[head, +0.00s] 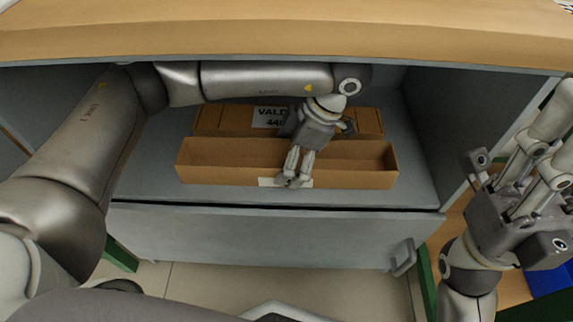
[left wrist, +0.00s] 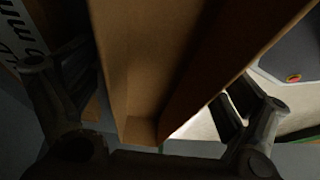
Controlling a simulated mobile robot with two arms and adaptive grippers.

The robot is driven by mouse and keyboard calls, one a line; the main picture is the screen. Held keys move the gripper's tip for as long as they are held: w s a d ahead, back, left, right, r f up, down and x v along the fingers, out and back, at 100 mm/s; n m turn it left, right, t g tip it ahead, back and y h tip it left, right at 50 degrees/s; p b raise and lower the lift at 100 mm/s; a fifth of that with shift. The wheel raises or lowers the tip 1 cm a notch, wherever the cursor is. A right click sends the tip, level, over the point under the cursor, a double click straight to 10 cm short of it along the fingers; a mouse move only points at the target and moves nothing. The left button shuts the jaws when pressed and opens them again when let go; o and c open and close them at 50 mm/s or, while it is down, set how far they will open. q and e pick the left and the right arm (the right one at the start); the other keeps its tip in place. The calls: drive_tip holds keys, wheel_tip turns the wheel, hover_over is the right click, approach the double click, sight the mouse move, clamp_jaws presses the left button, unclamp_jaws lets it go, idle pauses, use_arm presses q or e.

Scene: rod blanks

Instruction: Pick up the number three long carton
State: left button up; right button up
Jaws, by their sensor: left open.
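A long, open-topped brown carton (head: 350,180) lies lengthwise at the front of the grey shelf, empty where I can see inside. A pale label (head: 268,182) on its front is partly hidden by my left gripper and cannot be read. My left gripper (head: 292,181) is open, fingers pointing down at the middle of the carton's front wall. In the left wrist view the carton (left wrist: 150,60) runs between the spread fingers; contact cannot be told. A second long carton (head: 208,120) lies behind, its printed label partly covered by my arm. My right gripper (head: 515,190) is at the far right, away from both cartons.
The cartons are inside a grey cabinet bay under a wooden top (head: 280,35), with side walls close to both sides. A grey drawer front (head: 250,235) with a handle (head: 403,256) is below. Bare shelf (head: 415,170) shows to the right. A blue bin (head: 550,282) is at lower right.

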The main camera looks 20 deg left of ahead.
use_arm(q)
drive_tip(key=c, duration=1.1)
drive_tip(key=shift+r, duration=0.1)
